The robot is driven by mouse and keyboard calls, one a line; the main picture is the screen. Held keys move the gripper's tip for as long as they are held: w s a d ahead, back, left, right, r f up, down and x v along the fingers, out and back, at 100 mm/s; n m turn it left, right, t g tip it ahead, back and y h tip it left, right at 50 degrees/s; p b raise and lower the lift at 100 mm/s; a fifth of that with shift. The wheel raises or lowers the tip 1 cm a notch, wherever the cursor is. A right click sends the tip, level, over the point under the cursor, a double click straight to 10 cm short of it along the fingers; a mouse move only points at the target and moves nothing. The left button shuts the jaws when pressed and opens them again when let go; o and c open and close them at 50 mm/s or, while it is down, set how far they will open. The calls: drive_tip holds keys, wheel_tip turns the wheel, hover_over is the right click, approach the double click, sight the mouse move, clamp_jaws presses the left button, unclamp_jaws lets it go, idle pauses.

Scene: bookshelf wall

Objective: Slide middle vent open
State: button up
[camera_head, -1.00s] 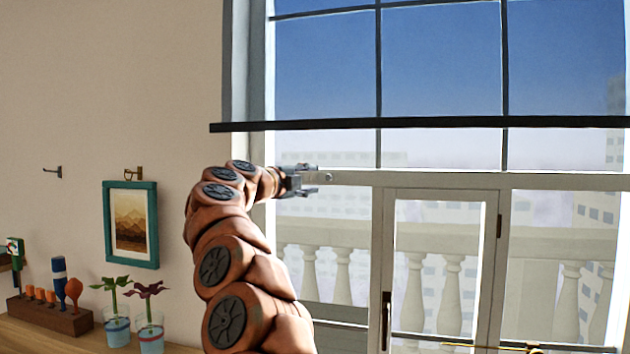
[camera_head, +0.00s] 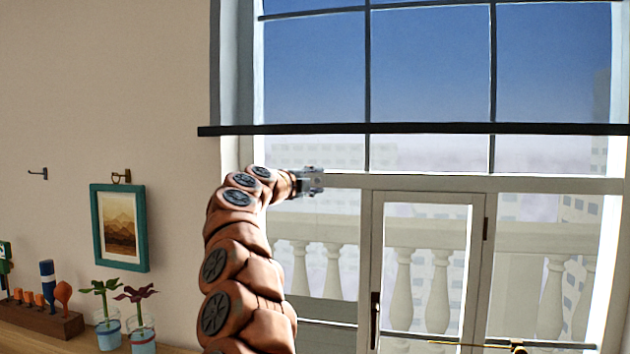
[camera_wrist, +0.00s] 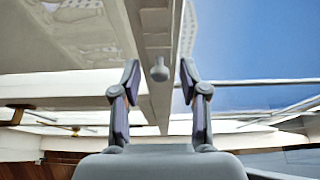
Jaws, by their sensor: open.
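In the wrist view, a pale strip (camera_wrist: 156,28) runs along the window frame, with a small round grey knob (camera_wrist: 160,70) on it. I take this to be the vent and its knob, but cannot tell whether it is the middle one. My gripper (camera_wrist: 159,80) is open, with one finger on each side of the knob in the picture; contact is not visible. In the head view, my gripper (camera_head: 316,180) is at the left end of the horizontal window bar (camera_head: 420,183). The knob is too small to make out there.
A dark horizontal bar (camera_head: 430,129) crosses the window above my gripper. A glazed door (camera_head: 425,260) with a dark handle (camera_head: 375,320) stands to the right. On the left are a framed picture (camera_head: 119,228), a wall hook (camera_head: 38,173) and potted plants (camera_head: 140,318).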

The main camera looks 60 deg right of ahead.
drive_tip(key=shift+c, duration=0.2)
clamp_jaws()
idle(0.4)
